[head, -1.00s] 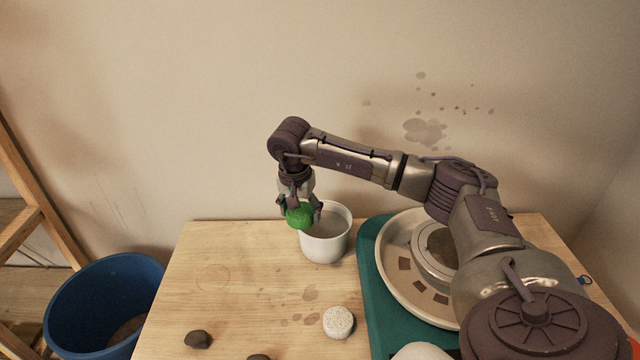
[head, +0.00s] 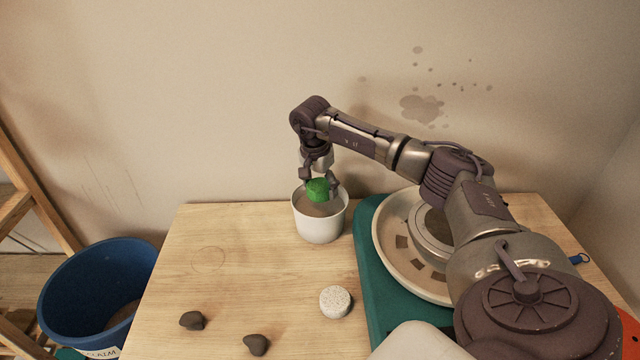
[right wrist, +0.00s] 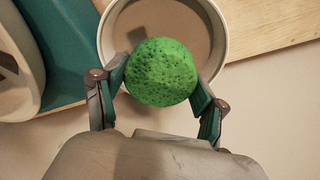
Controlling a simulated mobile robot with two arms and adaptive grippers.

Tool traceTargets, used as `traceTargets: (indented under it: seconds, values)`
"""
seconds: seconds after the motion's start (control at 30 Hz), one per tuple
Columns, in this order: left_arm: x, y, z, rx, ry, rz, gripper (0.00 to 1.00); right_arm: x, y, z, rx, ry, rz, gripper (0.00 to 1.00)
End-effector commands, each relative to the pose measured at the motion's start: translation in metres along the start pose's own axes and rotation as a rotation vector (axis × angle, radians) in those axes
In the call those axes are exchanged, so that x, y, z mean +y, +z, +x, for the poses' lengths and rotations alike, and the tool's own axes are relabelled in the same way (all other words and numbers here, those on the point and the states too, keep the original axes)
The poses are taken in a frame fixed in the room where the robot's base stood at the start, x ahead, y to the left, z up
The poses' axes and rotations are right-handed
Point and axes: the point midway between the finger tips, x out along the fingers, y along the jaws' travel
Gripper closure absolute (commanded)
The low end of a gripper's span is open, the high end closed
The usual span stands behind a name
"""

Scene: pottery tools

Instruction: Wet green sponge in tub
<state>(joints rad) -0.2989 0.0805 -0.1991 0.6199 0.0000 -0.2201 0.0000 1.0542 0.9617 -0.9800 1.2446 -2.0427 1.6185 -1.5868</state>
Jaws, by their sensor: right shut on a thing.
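The green sponge (head: 317,190) is round and porous, and my right gripper (head: 319,187) is shut on it. In the right wrist view the sponge (right wrist: 161,72) sits between the two fingers and covers part of the tub's opening. The white tub (head: 320,226) stands at the back of the wooden table and holds greyish-brown liquid. In the head view the sponge is over the tub's opening; I cannot tell whether it touches the liquid. The tub's rim (right wrist: 222,40) also shows in the right wrist view. My left gripper is not in view.
A pottery wheel with a pale splash pan (head: 388,255) on a teal base (head: 366,285) stands right of the tub. A speckled white disc (head: 335,302) and dark lumps (head: 192,320) lie on the table (head: 235,270). A blue bucket (head: 75,300) stands at left.

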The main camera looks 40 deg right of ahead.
Motion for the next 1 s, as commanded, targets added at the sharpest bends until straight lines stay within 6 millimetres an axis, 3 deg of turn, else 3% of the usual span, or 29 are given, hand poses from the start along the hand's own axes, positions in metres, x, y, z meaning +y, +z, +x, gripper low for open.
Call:
traceTargets:
  seconds: [0.47,1.0]
  values:
    - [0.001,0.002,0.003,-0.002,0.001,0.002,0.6,0.0,0.001,0.005,0.0,0.0,0.0,0.46]
    - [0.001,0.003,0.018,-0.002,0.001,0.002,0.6,0.0,0.005,0.031,0.0,0.0,0.0,0.46]
